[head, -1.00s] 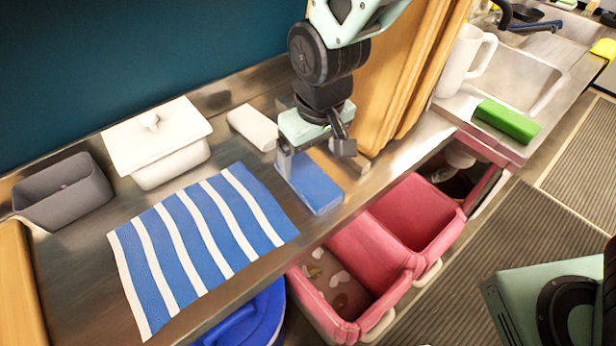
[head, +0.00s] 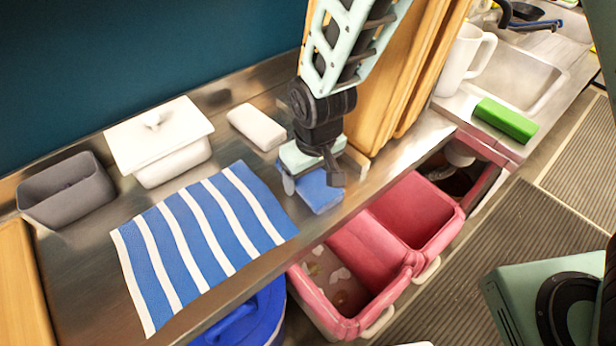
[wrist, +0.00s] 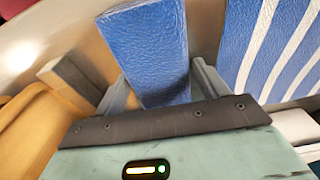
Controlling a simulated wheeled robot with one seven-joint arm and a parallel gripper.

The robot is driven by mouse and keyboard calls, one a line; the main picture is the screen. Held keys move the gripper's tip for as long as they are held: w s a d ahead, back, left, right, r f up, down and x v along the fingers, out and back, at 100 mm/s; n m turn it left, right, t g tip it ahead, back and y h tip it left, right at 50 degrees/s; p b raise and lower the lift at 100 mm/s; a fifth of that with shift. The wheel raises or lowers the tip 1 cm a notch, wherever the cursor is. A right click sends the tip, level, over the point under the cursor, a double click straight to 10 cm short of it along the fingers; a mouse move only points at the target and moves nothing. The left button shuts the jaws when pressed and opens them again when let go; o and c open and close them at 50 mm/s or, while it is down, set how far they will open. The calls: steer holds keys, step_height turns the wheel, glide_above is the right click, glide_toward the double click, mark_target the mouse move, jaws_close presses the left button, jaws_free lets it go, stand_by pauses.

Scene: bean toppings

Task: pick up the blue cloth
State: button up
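The blue cloth (head: 321,195) is a plain, block-like folded piece lying on the metal counter near its front edge. In the wrist view the blue cloth (wrist: 147,45) runs up and away between my fingers. My gripper (head: 311,181) is low over the back part of the cloth, pointing down. In the wrist view my gripper (wrist: 158,82) is open, with one finger on each side of the cloth. The fingers are close to its sides; whether they touch is hard to tell. My wrist hides the cloth's back end.
A blue-and-white striped cloth (head: 200,240) lies flat to the left. A white block (head: 257,127) and a lidded white dish (head: 160,145) stand behind. Wooden boards (head: 405,80) lean close on the right. Open pink bins (head: 415,215) are below the front edge.

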mark_target(309, 175)
steer(key=c, duration=0.6)
steer(key=shift+r, duration=0.1)
step_height(309, 175, up, 10)
steer(key=shift+b, duration=0.3)
steer(key=shift+o, duration=1)
steer(key=shift+c, duration=0.4)
